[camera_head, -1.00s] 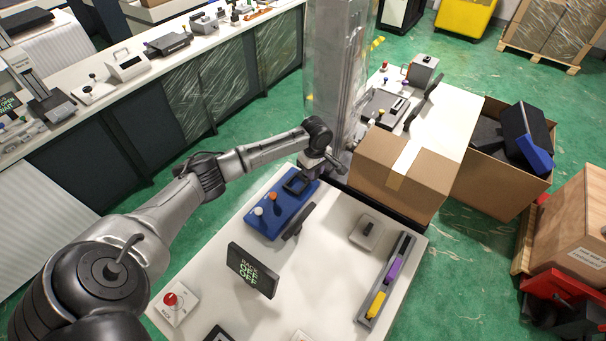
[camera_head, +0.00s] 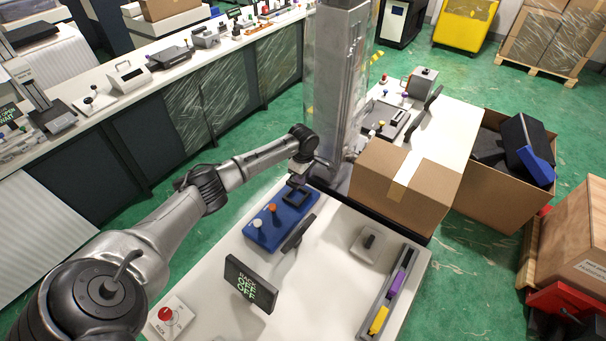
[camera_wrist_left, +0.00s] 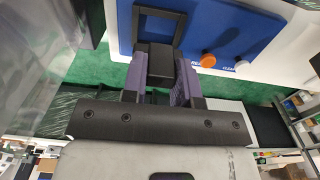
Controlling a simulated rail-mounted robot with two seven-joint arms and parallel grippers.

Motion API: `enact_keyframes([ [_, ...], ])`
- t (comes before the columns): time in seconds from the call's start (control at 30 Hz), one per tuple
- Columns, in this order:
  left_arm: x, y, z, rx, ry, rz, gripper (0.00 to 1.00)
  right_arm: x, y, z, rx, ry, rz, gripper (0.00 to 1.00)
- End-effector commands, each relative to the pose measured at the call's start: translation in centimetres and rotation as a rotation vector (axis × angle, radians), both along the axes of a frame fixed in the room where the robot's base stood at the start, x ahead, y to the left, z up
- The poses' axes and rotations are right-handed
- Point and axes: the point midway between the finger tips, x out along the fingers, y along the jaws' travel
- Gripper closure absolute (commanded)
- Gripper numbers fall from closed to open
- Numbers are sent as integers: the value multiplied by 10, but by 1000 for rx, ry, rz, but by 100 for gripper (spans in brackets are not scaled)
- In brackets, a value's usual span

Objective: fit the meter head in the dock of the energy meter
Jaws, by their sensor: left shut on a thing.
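The energy meter is a blue panel (camera_head: 267,236) on the near white table, with an orange knob, a white knob and a dark square frame, the dock (camera_head: 297,197), at its far end. My left gripper (camera_head: 298,180) is just beyond the dock in the head view, pointing down. In the left wrist view its two purple-grey fingers (camera_wrist_left: 156,82) are shut on a small dark block, the meter head (camera_wrist_left: 155,62). The block's far end overlaps the near edge of the dock frame (camera_wrist_left: 180,26) in that view; I cannot tell whether they touch. My right gripper is not in view.
A dark sign (camera_head: 250,284) on a stand, a grey block with a stub (camera_head: 367,244) and a rail with purple and yellow pieces (camera_head: 391,290) share the table. A cardboard box (camera_head: 400,190) and a clear-walled column (camera_head: 335,90) stand close beyond the gripper.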

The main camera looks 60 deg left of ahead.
Motion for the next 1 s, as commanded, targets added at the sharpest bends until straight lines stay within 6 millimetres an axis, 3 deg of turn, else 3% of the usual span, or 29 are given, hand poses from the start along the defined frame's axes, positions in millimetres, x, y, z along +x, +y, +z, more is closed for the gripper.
enact_keyframes([
  [0.07, 0, -1, 5, -3, 1, 0, 99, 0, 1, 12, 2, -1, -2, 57],
  [0.13, 0, -1, -9, -3, 1, 1, 99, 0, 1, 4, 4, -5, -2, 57],
  [0.5, 0, -1, -41, -3, -1, 0, 99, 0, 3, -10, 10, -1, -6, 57],
  [1.0, 0, -1, -58, -1, 0, -1, 99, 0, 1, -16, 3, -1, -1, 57],
])
